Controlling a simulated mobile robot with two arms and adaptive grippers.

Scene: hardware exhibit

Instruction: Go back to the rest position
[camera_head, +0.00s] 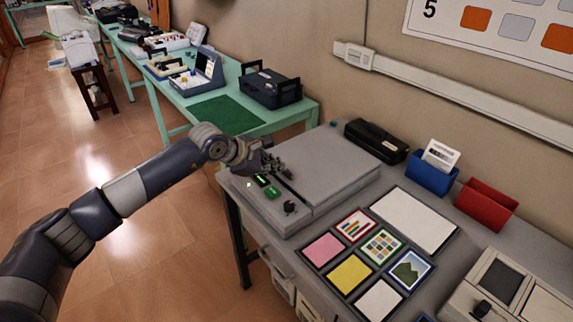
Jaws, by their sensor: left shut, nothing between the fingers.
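My left arm comes in from the left edge and reaches to the middle of the view. My left gripper (278,168) is at the left end of a grey flat device (325,160), just above its front panel. The gripper is small in the picture and looks shut, with nothing in it. The panel carries green buttons (271,191) and a dark knob (290,207) close to the gripper. Whether the fingers touch the panel I cannot tell. My right gripper is not in view.
The grey table holds a black case (376,140), a blue holder (431,176), a red holder (486,205) and several coloured cards (350,276). A green table (308,112) with devices stands behind. The tiled floor (150,240) at left is open.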

